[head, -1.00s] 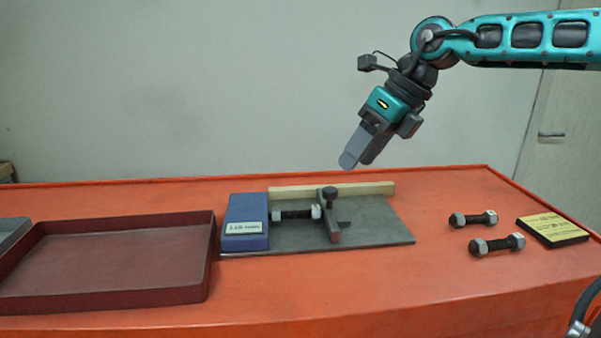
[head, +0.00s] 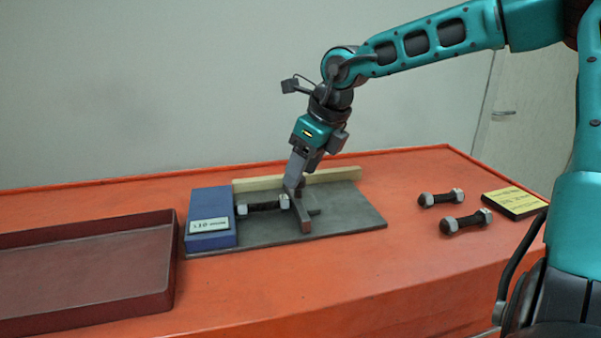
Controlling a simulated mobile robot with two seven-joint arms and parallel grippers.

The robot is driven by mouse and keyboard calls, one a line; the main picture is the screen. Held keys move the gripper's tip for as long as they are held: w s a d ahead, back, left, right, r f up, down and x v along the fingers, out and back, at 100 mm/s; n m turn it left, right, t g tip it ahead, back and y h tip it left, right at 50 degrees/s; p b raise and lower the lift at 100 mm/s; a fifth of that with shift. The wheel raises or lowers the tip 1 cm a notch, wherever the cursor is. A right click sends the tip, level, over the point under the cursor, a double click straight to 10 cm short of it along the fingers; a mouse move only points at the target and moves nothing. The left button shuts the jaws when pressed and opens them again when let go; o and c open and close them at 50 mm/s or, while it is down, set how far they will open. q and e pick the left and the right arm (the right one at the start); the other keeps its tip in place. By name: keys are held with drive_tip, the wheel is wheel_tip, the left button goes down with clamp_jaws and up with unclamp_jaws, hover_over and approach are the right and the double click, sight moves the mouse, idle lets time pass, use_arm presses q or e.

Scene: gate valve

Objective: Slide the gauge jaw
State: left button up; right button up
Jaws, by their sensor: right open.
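The gauge jaw (head: 302,218) is a brown bar standing across the grey gauge plate (head: 345,220). A dark bolt with light nuts (head: 263,206) lies between the blue block (head: 210,215) and the jaw; its right end is at or very near the jaw. A pale wooden strip (head: 335,175) runs along the plate's back. My right gripper (head: 293,186) points down at the top of the jaw, and its fingers hide the jaw's dark knob. It is open; whether it touches the knob I cannot tell. My left gripper is not in view.
An empty dark red tray (head: 172,262) stands to the left. Two bolts with nuts, a rear one (head: 441,198) and a front one (head: 466,222), lie to the right, beside a yellow-topped block (head: 514,201). The orange bench (head: 280,285) is clear in front of the plate.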

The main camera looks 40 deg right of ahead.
drive_tip(key=shift+w+a+f, duration=0.1)
drive_tip(key=shift+w+f, duration=0.15)
drive_tip(key=shift+f, duration=0.35)
drive_tip(key=shift+c, duration=0.3)
clamp_jaws()
